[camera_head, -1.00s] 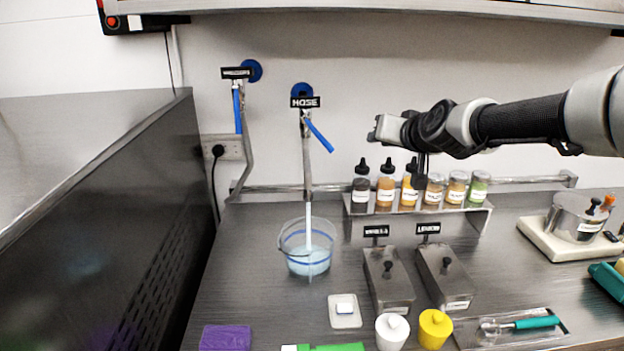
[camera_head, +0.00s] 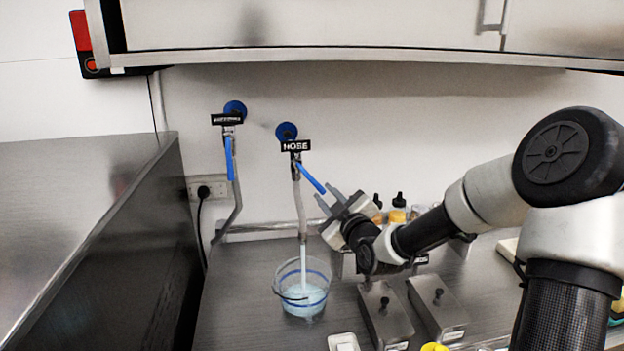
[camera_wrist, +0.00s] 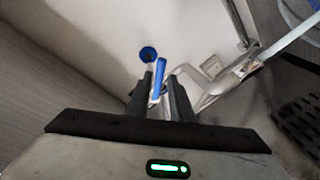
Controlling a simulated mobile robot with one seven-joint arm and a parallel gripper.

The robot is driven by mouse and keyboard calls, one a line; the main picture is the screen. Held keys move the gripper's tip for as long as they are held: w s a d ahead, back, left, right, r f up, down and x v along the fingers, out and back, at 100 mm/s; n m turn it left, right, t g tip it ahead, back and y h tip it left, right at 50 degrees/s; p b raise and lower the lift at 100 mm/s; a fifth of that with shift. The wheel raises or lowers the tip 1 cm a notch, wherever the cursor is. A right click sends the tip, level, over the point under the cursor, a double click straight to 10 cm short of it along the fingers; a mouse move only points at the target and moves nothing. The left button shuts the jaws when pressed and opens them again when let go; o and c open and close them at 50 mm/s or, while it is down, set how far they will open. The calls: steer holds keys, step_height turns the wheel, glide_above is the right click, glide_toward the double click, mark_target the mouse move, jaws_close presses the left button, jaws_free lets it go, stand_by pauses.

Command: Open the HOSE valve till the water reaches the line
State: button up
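The HOSE valve, under its black HOSE label (camera_head: 296,146), has a blue lever (camera_head: 311,178) slanting down to the right. A pale stream runs from its pipe (camera_head: 300,215) into a clear bucket (camera_head: 279,284). Light blue water (camera_head: 303,304) stands in the bucket near a blue line; the exact level against the line is hard to tell. My gripper (camera_head: 326,201) is open beside the lever's lower end. In the wrist view a blue lever (camera_wrist: 159,78) shows between the spread fingers of my gripper (camera_wrist: 163,92); contact cannot be told.
A second valve with a blue lever (camera_head: 229,158) hangs to the left. A wall cabinet (camera_head: 350,58) runs above. Bottles (camera_head: 398,207) stand behind my arm, and lidded metal containers (camera_head: 385,315) sit right of the bucket. A steel machine (camera_head: 110,240) borders the left.

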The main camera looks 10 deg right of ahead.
mark_target(312, 180)
steer(key=w, duration=0.3)
steer(key=w+a+p, duration=0.1)
steer(key=w, duration=0.2)
steer(key=w+a, duration=0.1)
steer(key=w, duration=0.3)
steer(key=shift+p, duration=0.3)
jaws_close()
